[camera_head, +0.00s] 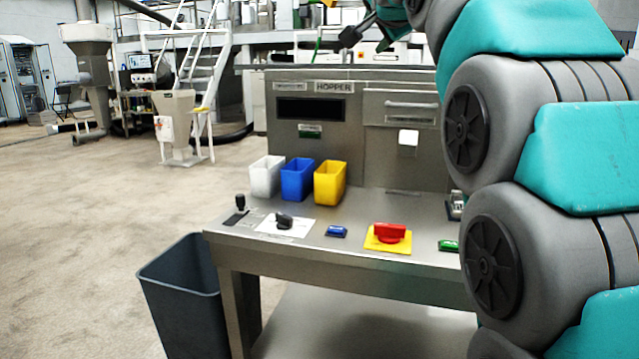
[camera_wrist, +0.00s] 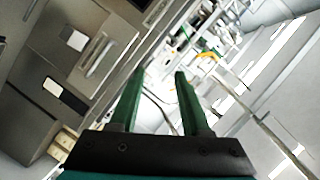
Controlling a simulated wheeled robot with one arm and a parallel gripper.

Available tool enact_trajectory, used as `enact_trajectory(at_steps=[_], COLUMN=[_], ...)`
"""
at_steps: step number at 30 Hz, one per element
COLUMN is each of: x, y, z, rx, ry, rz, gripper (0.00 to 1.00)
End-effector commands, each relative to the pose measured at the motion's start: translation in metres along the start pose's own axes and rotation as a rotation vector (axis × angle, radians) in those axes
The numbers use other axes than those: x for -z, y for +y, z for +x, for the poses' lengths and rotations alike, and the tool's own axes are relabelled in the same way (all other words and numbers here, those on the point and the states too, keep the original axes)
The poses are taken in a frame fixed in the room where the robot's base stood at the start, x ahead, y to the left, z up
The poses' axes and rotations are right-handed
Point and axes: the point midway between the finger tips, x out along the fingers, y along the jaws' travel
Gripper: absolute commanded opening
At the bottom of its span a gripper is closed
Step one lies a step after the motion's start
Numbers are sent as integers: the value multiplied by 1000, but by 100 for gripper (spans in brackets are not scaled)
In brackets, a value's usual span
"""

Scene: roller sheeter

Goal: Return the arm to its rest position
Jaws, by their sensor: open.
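My gripper (camera_wrist: 158,85) shows in the wrist view with its two green fingers apart and nothing between them. The view there is tilted, with the grey machine front on the left and blurred equipment beyond the fingers. In the head view my teal and grey arm fills the right side and is raised. A dark part at its far end (camera_head: 350,37) shows near the top, above the machine; whether this is the gripper's fingers is hard to tell. The arm hides the right end of the metal bench (camera_head: 350,262).
On the bench stand a white bin (camera_head: 265,178), a blue bin (camera_head: 297,180) and a yellow bin (camera_head: 330,184). In front are a black knob (camera_head: 284,220), a blue button (camera_head: 336,232), a red switch (camera_head: 390,232) and a green button (camera_head: 448,246). A dark waste bin (camera_head: 185,305) stands left.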

Motion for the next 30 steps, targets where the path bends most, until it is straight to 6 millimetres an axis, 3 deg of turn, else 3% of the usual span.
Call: enact_trajectory(at_steps=[11,17,23,30], x=[-22,-43,-81,-147], y=[52,100,179,304], z=[2,0,-16,-70], rx=[-117,-217,-362,-554], ry=[-64,-132,-260,-513], rz=[-85,-161,-278,-455], gripper=[47,47,47,47])
